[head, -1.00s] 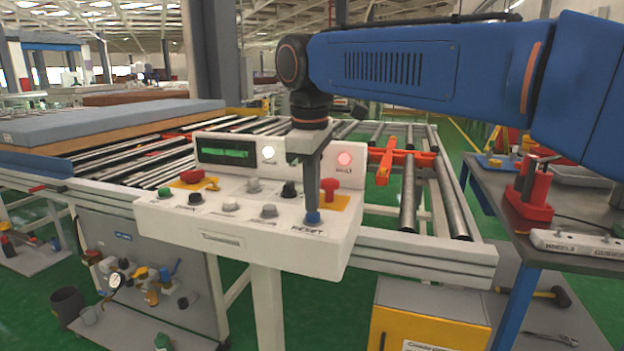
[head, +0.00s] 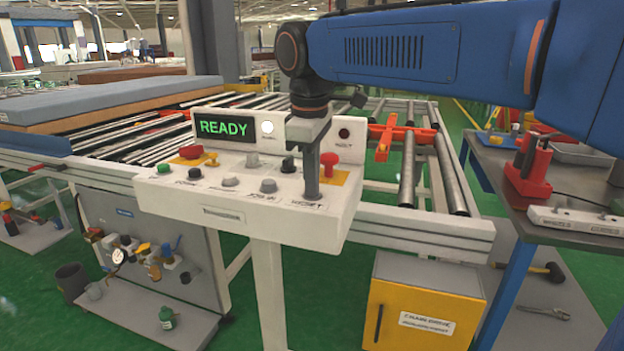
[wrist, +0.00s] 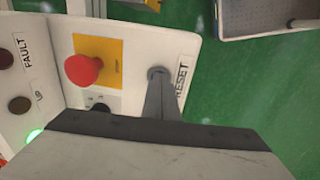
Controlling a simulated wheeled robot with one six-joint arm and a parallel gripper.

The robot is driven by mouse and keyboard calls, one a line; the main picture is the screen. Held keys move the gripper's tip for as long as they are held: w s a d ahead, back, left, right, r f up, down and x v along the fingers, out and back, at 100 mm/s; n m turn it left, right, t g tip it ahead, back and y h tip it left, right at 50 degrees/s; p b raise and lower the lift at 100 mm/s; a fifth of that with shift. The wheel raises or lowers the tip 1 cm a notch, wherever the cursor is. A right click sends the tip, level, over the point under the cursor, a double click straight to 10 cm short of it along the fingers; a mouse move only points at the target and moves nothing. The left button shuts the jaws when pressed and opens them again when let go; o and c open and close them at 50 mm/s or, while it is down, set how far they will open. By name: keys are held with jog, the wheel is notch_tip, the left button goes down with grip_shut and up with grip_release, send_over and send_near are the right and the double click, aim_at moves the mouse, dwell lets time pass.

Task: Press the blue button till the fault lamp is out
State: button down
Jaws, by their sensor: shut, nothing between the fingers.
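The white control panel (head: 240,215) stands in front of me. My gripper (head: 312,194) is shut and empty, pointing down with its tips at the blue button's place by the RESET label. The tips cover the blue button in the head view, and no blue of it shows. In the wrist view my gripper (wrist: 158,76) also ends at the spot beside the RESET label. The fault lamp (head: 343,133) at the panel's upper right is dark. The display (head: 224,126) reads READY in green.
A red mushroom button (head: 329,160) on a yellow plate stands close beside my gripper; it also shows in the wrist view (wrist: 83,69). Other knobs, such as a grey one (head: 268,186), lie to the left. A roller conveyor (head: 408,180) runs behind the panel.

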notch_tip(320, 180, up, 14)
jog(key=s, duration=0.1)
jog(key=shift+s+a, duration=0.2)
jog(key=shift+s, duration=0.2)
dwell(0.3)
jog(key=s+d+f+m, duration=0.25)
jog(key=d+f, duration=0.35)
jog(key=d, duration=0.3)
jog(key=s+d+f+m+t, duration=0.1)
jog(key=s+d+f+m, duration=0.2)
jog(key=f, duration=0.6)
jog(key=s+d+f+m+t, duration=0.1)
jog(key=s+d+f+m, duration=0.3)
jog(key=s+d+f, duration=0.3)
jog(key=s+d+f+m+t, duration=0.1)
jog(key=s+d+f+m, duration=0.3)
jog(key=f, duration=0.8)
jog(key=s+d, duration=0.2)
jog(key=d, duration=0.2)
jog(key=shift+f, duration=0.35)
jog(key=shift+m, duration=0.25)
